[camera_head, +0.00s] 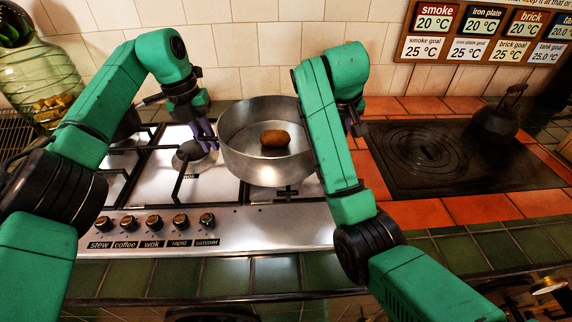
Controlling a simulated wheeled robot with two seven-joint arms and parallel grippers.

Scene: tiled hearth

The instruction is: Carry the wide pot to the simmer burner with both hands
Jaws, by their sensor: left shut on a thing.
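The wide pot (262,173) is a round grey metal pan with a brown, potato-like lump (275,139) inside. It is level over the right part of the steel hob (270,226); I cannot tell whether it rests there or hangs slightly above. My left gripper (210,143) is shut on the pot at its left side. My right gripper (354,124) is at the pot's right side, mostly hidden behind my own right arm, so its fingers do not show clearly. A bare burner (192,152) shows left of the pot. The simmer knob (207,220) is the rightmost knob.
A dark iron plate (440,158) with a black kettle (494,121) lies to the right among orange tiles. A large glass jar (45,80) stands at the back left. A dark pot (127,124) sits behind my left arm. A temperature board (490,35) hangs on the wall.

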